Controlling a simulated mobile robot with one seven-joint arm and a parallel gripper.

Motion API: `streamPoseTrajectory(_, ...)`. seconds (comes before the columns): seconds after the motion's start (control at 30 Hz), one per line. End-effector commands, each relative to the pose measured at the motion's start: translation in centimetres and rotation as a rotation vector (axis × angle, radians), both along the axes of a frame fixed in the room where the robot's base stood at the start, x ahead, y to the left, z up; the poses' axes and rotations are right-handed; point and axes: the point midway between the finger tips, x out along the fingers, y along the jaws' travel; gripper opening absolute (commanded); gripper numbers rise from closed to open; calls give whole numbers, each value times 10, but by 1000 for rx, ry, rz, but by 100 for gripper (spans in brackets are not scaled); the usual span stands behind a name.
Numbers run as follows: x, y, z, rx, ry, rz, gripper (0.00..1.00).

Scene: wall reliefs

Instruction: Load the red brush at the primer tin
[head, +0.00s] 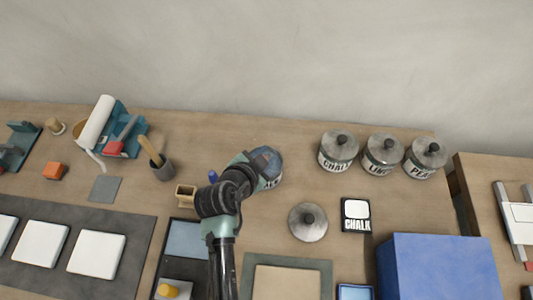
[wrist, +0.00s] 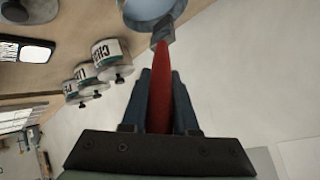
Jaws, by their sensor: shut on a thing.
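My gripper (wrist: 161,100) is shut on the red brush (wrist: 161,85), whose red handle runs up between the fingers in the wrist view. The brush's grey head end (wrist: 163,32) is at the rim of an open round tin (wrist: 133,14), which the top edge cuts off. I cannot tell whether the bristles are inside or only over it. In the head view the tin (head: 277,181) stands behind my arm, mostly hidden, and its label is unreadable. The brush is hidden there.
A loose round lid (head: 308,223) lies right of my arm. Three lidded tins, one marked CHALK (head: 338,151), stand at the back right. A blue box (head: 440,268) is at the front right.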

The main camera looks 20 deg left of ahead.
Motion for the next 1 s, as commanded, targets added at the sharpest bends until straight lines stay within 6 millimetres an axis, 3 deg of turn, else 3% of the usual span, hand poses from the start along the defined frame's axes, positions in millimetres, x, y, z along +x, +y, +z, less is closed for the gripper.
streamPoseTrajectory(0.6,0,0,-55,-1,0,1,0)
streamPoseTrajectory(1.0,0,0,-58,0,-1,0,0)
